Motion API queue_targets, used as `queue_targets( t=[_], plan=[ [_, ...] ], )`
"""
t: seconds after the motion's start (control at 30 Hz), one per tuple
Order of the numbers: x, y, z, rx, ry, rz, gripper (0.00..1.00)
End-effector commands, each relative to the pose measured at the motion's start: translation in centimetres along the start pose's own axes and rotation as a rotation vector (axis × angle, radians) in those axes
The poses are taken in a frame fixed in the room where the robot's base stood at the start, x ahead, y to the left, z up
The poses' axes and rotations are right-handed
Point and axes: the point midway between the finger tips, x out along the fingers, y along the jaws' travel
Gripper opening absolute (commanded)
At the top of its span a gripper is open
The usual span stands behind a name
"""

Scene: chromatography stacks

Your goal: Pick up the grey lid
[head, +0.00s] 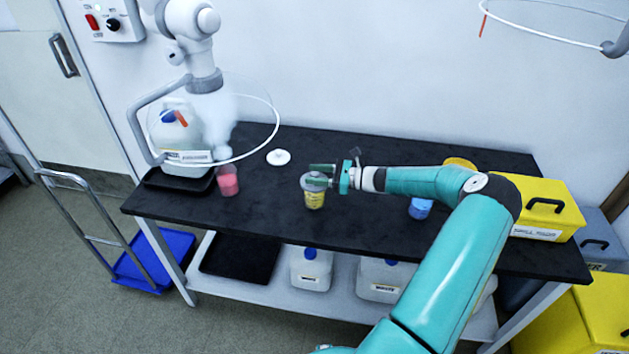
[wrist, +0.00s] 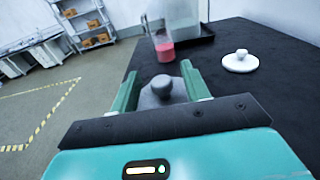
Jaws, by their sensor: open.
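The grey lid (wrist: 163,93), with a round knob on top, lies between the spread green fingers of my gripper (wrist: 160,80) in the wrist view. My gripper is open; I cannot tell if a finger touches the lid.
A white knobbed lid (head: 278,157) lies on the black bench (head: 270,200). A pink-filled beaker (head: 228,182) stands left, near a jug (head: 180,140) in a black tray. A blue-filled container (head: 420,208) and yellow case (head: 540,205) are right.

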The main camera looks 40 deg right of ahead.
Motion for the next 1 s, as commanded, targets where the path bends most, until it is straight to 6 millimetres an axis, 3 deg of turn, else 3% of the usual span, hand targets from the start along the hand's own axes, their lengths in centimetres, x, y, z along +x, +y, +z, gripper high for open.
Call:
queue_targets(
  t=[0.3,0.53,1.0],
  plan=[
    [0.7,-0.1,-0.1,0.000,0.001,-0.002,0.45],
    [0.7,0.0,-0.1,0.000,0.001,-0.001,0.00],
    [0.6,-0.1,1.1,-0.003,0.002,-0.001,0.00]
  ],
)
